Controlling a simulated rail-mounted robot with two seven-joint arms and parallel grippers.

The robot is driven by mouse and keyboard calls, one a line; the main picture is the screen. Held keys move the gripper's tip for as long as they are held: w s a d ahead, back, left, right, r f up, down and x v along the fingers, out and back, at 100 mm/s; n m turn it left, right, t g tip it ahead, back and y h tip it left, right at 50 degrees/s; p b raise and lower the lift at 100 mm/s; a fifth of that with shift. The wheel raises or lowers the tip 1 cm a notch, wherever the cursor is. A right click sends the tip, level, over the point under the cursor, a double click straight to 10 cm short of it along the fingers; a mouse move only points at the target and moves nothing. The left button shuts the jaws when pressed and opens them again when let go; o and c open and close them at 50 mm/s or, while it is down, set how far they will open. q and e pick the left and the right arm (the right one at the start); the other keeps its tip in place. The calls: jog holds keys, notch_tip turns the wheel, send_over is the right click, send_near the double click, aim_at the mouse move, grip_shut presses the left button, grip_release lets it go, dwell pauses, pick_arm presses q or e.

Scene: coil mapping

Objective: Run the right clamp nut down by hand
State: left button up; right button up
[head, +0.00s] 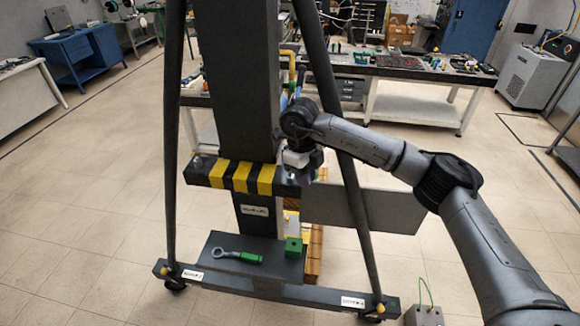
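A dark clamp bar (215,174) with black and yellow stripes lies across the dark upright column (237,80). A small light fitting, perhaps the left clamp nut (198,161), shows at the bar's left end. My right gripper (303,172) is at the bar's right end, pointing down, with my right arm coming in from the right. The right clamp nut is not visible; the gripper and wrist cover that end. The fingers are too small and dark to tell whether they are open or shut, or touch a nut. My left gripper is out of view.
A ring-ended wrench (238,256) with a green grip and a green block (293,247) lie on the stand's dark base (222,242). Sloping legs (172,130) flank the column. A grey plate (365,208) stands behind. A grey box (424,316) sits at the bottom right.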

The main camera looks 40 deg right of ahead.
jog(key=shift+o, duration=0.9)
jog(key=shift+r, duration=0.1)
jog(key=s+d+r, duration=0.5)
jog(key=s+r, duration=0.5)
jog(key=shift+s+r, duration=0.3)
jog(key=shift+r, duration=0.1)
